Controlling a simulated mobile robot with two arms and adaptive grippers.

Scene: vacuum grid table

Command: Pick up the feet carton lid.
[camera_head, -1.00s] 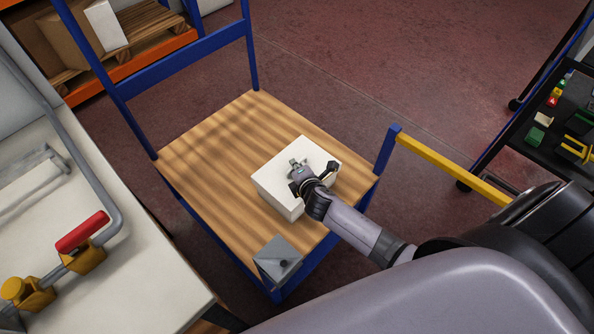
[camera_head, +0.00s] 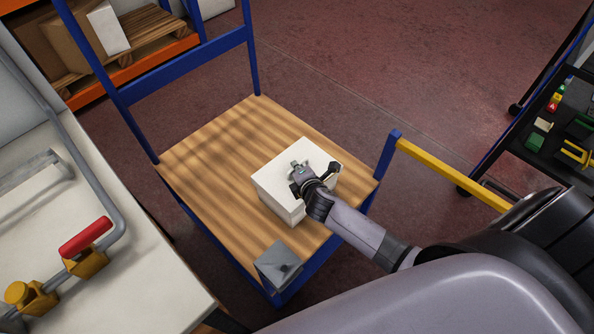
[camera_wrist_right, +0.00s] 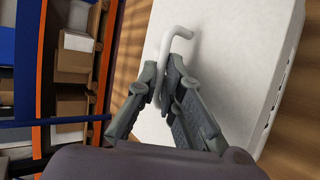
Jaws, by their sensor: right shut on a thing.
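A white carton (camera_head: 285,197) with a flat white lid (camera_head: 273,178) stands on the wooden deck of a blue-framed cart. In the right wrist view the lid (camera_wrist_right: 235,50) fills much of the picture, and a pale bent handle (camera_wrist_right: 182,32) rises from it. My right gripper (camera_head: 299,168) is over the middle of the lid. In the right wrist view, the right gripper (camera_wrist_right: 165,80) is shut on this handle, its fingers partly hiding it. I cannot tell whether the lid is apart from the carton. My left gripper is not in view.
The cart deck (camera_head: 225,140) is bare left of and behind the carton. A small grey box (camera_head: 278,265) is at its near corner. A yellow bar (camera_head: 455,172) is at right.

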